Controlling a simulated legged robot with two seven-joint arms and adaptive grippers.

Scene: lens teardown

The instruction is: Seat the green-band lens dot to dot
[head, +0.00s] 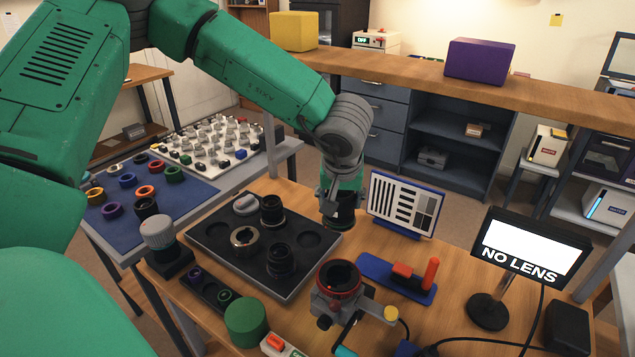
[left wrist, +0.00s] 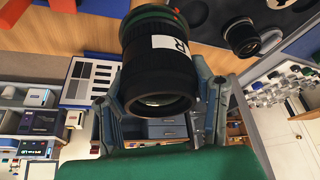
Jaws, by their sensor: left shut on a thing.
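The green-band lens (head: 341,210) is black with a green ring. It hangs in my left gripper (head: 339,196), above the table and behind the mount. In the left wrist view the lens (left wrist: 158,65) has a white label and a green band at its far end, between the gripper's fingers (left wrist: 160,105). The mount (head: 338,279) has a red ring around a dark open bore and stands on the table, apart from the lens. My right gripper is out of view.
A dark tray (head: 215,245) with several lenses lies left of the mount. A display (head: 528,249) reads "NO LENS". A striped test chart (head: 402,204) stands behind. A blue base with a red handle (head: 430,274) lies right of the mount. A green cylinder (head: 246,321) stands in front.

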